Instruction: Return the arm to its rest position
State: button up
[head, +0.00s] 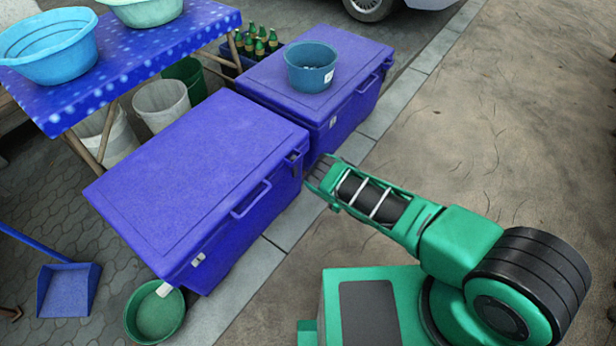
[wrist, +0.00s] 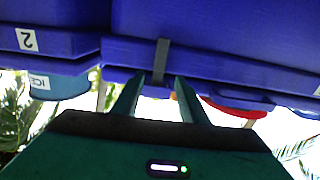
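My green arm reaches from the lower right of the head view toward the near blue cooler.
The near blue cooler (head: 200,165) and far blue cooler (head: 300,95) stand left of my arm. A green basin (head: 155,315) and blue dustpan (head: 68,290) lie lower left. Bare ground (head: 500,110) is free at right.

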jog(key=shift+v, duration=0.8)
